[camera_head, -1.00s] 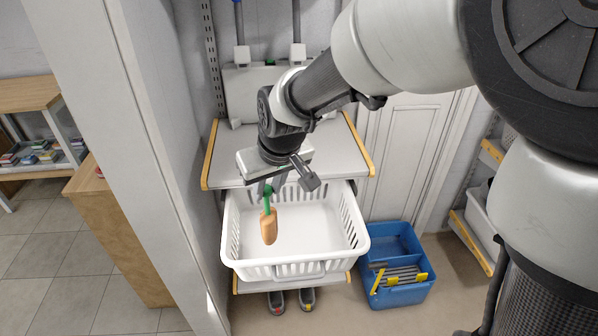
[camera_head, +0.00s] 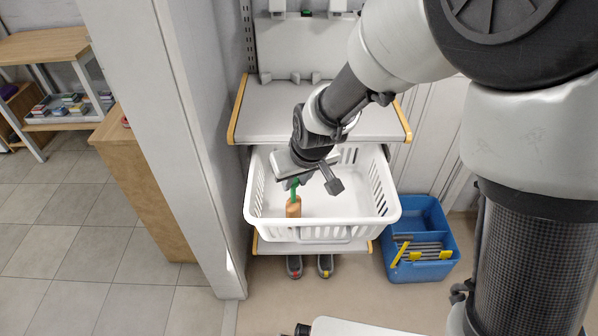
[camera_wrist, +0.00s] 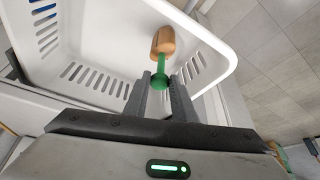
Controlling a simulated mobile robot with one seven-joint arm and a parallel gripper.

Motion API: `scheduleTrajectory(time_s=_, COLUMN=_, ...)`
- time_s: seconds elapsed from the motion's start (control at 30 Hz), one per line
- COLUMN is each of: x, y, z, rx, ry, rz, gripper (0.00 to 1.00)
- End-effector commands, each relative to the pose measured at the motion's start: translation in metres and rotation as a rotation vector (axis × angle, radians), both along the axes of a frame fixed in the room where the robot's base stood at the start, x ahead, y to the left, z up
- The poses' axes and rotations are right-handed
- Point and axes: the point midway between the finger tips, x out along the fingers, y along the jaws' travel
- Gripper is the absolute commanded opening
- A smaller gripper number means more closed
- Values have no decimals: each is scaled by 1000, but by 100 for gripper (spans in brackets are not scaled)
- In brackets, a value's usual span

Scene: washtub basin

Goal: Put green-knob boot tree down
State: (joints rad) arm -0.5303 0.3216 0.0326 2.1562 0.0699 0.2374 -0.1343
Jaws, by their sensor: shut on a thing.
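The green-knob boot tree (camera_head: 293,207) has a tan wooden block and a green stem and knob. My gripper (camera_head: 291,184) is shut on its green end, with the wooden block hanging below, over the left front part of the white basket (camera_head: 325,233). In the wrist view the green knob lies between the fingertips (camera_wrist: 161,88), and the wooden block (camera_wrist: 163,41) points away from me, near a basket wall (camera_wrist: 215,50). I cannot tell whether the block touches the basket floor.
The basket stands on a low shelf under a grey shelf (camera_head: 290,105) with yellow edges. A blue bin (camera_head: 425,268) with metal bars stands at right. Dark shoes (camera_head: 325,265) sit below the basket. A white partition (camera_head: 190,130) rises at left. Most of the basket floor looks clear.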

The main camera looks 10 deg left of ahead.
Motion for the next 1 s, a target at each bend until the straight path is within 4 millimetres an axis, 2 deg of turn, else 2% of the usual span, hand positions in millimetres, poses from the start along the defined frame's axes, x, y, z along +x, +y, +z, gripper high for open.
scheduleTrajectory(time_s=0.3, x=1, y=0, z=-3, rx=2, ry=-2, rz=0, gripper=0)
scheduleTrajectory(time_s=0.33, x=1, y=0, z=-3, rx=1, ry=-2, rz=0, gripper=25)
scheduleTrajectory(time_s=0.43, x=0, y=0, z=-2, rx=1, ry=-2, rz=0, gripper=42)
scheduleTrajectory(time_s=0.77, x=1, y=0, z=1, rx=1, ry=-2, rz=0, gripper=42)
scheduleTrajectory(time_s=0.87, x=-1, y=-1, z=10, rx=3, ry=-4, rz=-1, gripper=42)
scheduleTrajectory(time_s=1.0, x=-9, y=-7, z=35, rx=4, ry=-7, rz=-1, gripper=42)
